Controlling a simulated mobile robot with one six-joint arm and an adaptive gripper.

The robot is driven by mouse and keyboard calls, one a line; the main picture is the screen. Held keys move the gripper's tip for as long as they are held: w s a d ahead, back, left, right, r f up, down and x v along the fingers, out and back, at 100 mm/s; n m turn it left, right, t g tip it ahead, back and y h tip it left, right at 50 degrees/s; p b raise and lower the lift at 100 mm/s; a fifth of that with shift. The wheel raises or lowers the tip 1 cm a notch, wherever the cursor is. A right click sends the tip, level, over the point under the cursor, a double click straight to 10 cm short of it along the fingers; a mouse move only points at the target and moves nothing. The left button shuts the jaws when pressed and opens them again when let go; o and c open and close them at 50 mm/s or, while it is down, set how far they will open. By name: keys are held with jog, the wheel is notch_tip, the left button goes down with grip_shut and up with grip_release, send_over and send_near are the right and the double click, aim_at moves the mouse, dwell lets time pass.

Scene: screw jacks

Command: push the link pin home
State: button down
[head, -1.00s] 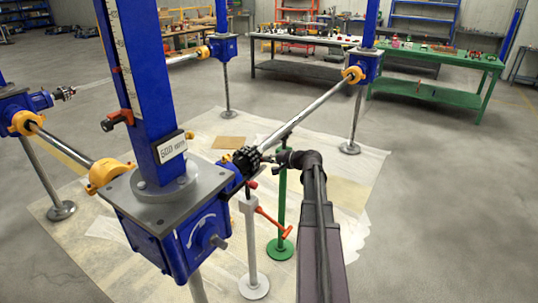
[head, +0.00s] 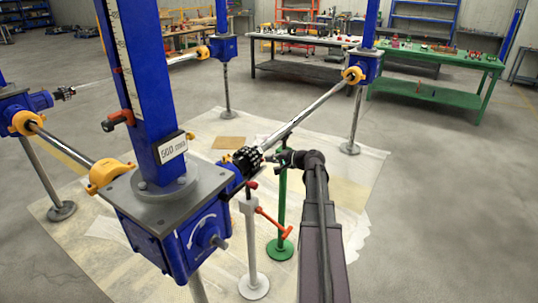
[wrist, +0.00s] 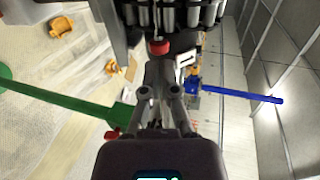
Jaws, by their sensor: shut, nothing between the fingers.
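The black chain coupling (head: 247,158) joins the blue screw jack gearbox (head: 180,235) to the long steel shaft (head: 310,113). In the wrist view its rollers and plates (wrist: 182,14) fill the top. A red-ended part, which looks like the link pin (wrist: 159,47), shows at the coupling's lower edge, just beyond my fingertips. How deep it sits cannot be told. My gripper (wrist: 158,68) is shut and empty, its tips close below the red end; contact is unclear. In the head view my gripper (head: 272,157) is small and dark, just right of the coupling.
A green stand (head: 281,205) and a grey stand with a red handle (head: 250,240) rise beneath the shaft and coupling. A blue column (head: 140,80) stands left of the coupling. Workbenches (head: 430,72) are far behind. The floor at right is clear.

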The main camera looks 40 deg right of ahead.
jog(key=shift+p+v, duration=0.75)
jog(key=shift+v, duration=2)
